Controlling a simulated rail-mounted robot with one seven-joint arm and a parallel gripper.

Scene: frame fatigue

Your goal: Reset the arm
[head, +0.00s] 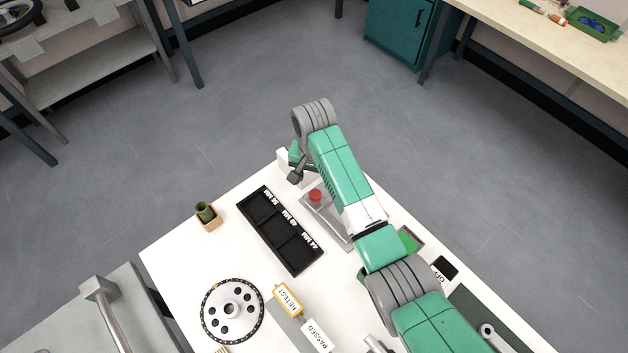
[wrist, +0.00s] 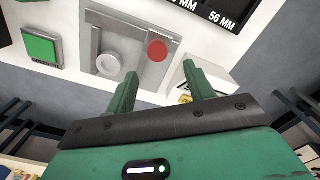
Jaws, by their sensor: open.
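My green arm reaches over the white table (head: 170,245) in the head view and bends down near its far corner. My gripper (wrist: 160,82) shows its two green fingers spread apart in the wrist view, with nothing between them. In the head view the gripper (head: 295,165) is partly hidden by my arm. Beyond the fingers in the wrist view is a grey metal fixture (wrist: 90,30) with a red button (wrist: 157,50) and a pale round knob (wrist: 108,64). The red button also shows in the head view (head: 315,195), beside my forearm.
A black compartment tray (head: 280,230) with size labels lies left of my arm. A chainring (head: 232,311), a RETEST block (head: 288,298), a PASSED block (head: 316,335) and a small wooden holder (head: 208,220) stand nearby. A white box (wrist: 215,78) is close to the right finger. Grey floor surrounds the table.

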